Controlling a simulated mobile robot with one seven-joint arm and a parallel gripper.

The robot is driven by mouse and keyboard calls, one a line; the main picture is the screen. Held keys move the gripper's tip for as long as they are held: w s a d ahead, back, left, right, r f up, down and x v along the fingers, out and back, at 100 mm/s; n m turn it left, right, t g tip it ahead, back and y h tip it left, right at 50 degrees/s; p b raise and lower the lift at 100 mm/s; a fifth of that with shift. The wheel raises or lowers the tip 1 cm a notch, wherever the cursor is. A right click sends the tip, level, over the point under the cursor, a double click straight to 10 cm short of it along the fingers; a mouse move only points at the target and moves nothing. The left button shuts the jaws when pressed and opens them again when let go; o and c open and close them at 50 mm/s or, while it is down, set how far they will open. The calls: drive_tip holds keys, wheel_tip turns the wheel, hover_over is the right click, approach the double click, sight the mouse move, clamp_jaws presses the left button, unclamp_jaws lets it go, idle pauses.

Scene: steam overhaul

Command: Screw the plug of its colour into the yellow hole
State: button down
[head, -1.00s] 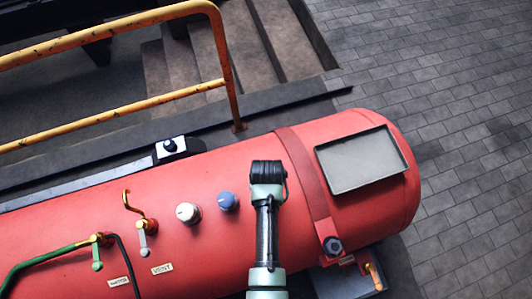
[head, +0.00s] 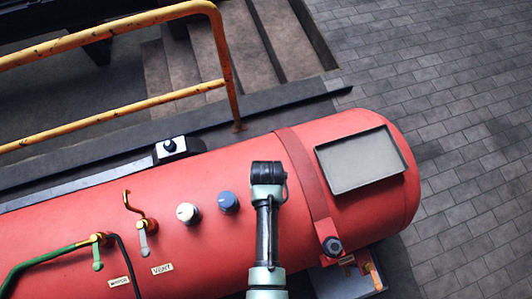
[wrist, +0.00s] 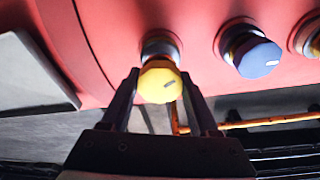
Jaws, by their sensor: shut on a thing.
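The yellow plug (wrist: 158,86) is between the fingers of my gripper (wrist: 160,76) in the wrist view. The gripper is shut on it, one finger on each side. The yellow hole itself is hidden, and I cannot tell how deep the plug sits. In the head view my arm covers the gripper and the yellow plug.
A blue plug (head: 228,201) and a white plug (head: 187,212) sit in the boiler beside my arm; the blue one also shows in the wrist view (wrist: 257,58). A grey tray (head: 340,186) lies on the boiler's right end. A yellow railing (head: 226,70) stands behind.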

drive_tip(key=shift+f, duration=0.2)
drive_tip(key=shift+f+b, duration=0.35)
drive_tip(key=shift+f, duration=0.5)
idle(0.8)
drive_tip(key=shift+c, duration=0.3)
unclamp_jaws()
drive_tip(key=shift+c, duration=0.9)
